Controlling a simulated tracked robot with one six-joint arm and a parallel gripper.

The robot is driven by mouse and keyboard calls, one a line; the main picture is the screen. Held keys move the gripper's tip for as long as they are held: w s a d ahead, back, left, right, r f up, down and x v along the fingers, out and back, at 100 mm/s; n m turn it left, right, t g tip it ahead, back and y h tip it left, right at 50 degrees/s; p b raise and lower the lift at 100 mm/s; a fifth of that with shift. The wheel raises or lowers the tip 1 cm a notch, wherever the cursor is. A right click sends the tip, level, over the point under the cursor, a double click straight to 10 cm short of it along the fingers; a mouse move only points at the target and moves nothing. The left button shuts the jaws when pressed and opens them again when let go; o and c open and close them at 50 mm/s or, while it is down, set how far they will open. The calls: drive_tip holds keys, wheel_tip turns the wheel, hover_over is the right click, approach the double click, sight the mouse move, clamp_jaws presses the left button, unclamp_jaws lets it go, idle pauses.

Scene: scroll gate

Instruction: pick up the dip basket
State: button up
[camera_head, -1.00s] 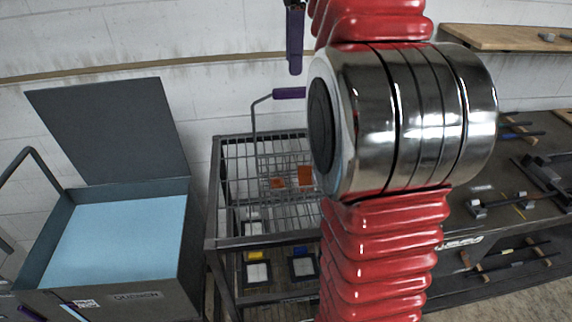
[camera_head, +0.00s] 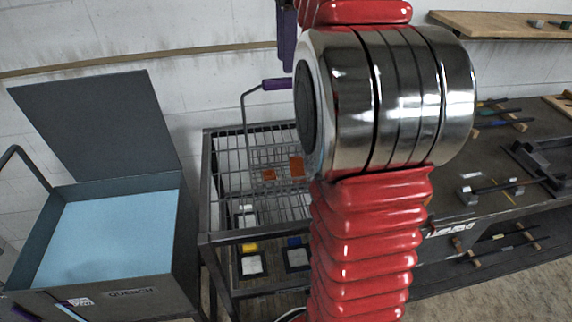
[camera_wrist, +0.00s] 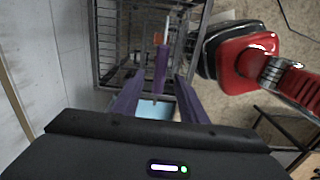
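The dip basket (camera_head: 268,165) is a wire mesh basket with orange pieces in or on it. It stands in the dark metal rack (camera_head: 222,236). A tall bent rod rises from it to a purple handle (camera_head: 277,84). My gripper (camera_wrist: 158,86) has two purple fingers spread apart with nothing clamped. In the wrist view the handle (camera_wrist: 161,64) shows between and beyond the fingers. In the head view a purple finger (camera_head: 287,45) hangs just above the handle. My red arm hides the basket's right side and much of the gripper.
A grey quench tank (camera_head: 110,290) with light blue contents and a raised lid (camera_head: 95,120) stands left of the rack. A dark workbench (camera_head: 480,180) with tools is on the right, below a wooden shelf (camera_head: 500,35). A pale wall is close behind.

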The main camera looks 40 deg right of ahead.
sight(286, 78)
drive_tip(key=shift+f, duration=2.85)
drive_tip(key=shift+f, duration=2.65)
drive_tip(key=shift+c, duration=0.5)
drive_tip(key=shift+r, duration=0.1)
clamp_jaws()
